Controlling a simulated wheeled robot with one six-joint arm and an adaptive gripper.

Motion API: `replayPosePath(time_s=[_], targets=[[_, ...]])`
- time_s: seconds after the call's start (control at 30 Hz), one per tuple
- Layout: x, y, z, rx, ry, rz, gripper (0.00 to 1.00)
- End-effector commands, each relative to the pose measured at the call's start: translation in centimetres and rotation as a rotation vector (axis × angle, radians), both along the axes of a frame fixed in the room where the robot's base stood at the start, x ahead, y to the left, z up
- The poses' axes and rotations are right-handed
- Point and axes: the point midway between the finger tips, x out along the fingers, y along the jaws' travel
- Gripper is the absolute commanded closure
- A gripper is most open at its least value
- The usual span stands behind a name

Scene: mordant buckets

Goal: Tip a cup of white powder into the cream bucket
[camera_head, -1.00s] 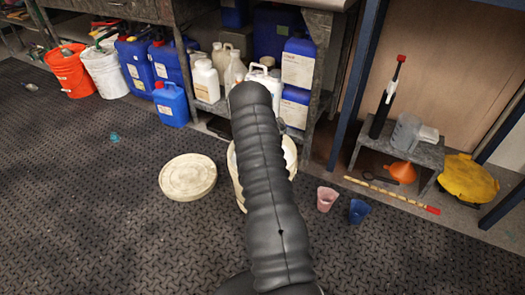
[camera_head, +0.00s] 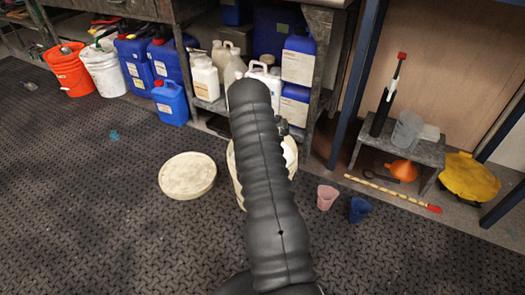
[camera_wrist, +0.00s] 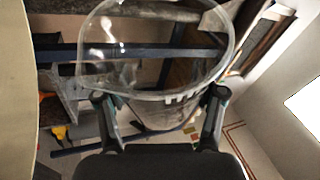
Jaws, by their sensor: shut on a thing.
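My gripper (camera_wrist: 163,103) is shut on a clear plastic cup (camera_wrist: 92,66), with one finger on each side of it. The cup's wide round rim faces the wrist camera. I see through much of its wall, and I cannot make out any white powder in it. The wrist view is rolled far over, with the blue post lying across it, so the cup seems tilted. A cream surface at the left edge looks like the cream bucket (camera_wrist: 15,95), close beside the cup. In the head view my arm covers most of the cream bucket (camera_head: 291,154) and hides my gripper and the cup.
A round cream lid (camera_head: 187,175) lies on the floor left of the bucket. A pink cup (camera_head: 326,197) and a blue cup (camera_head: 359,210) stand to its right.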

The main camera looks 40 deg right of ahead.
Motion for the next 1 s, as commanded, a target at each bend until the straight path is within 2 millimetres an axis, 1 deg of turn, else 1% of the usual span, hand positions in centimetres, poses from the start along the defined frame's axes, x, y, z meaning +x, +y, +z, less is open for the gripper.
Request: replayPosePath(time_s=[0.03, 0.17, 0.37, 0.77, 0.97, 1.0], targets=[[-0.2, -0.1, -0.5, 0.026, -0.039, 0.0, 0.7], [-0.3, -0.2, -0.4, 0.037, -0.055, 0.0, 0.7], [-0.5, -0.4, -0.9, 0.075, -0.11, 0.001, 0.7], [-1.7, -1.2, -3.4, 0.278, -0.407, 0.001, 0.7], [-3.4, -2.4, -4.5, 0.375, -0.548, -0.002, 0.7], [-3.3, -2.3, -4.9, 0.397, -0.582, 0.001, 0.7]])
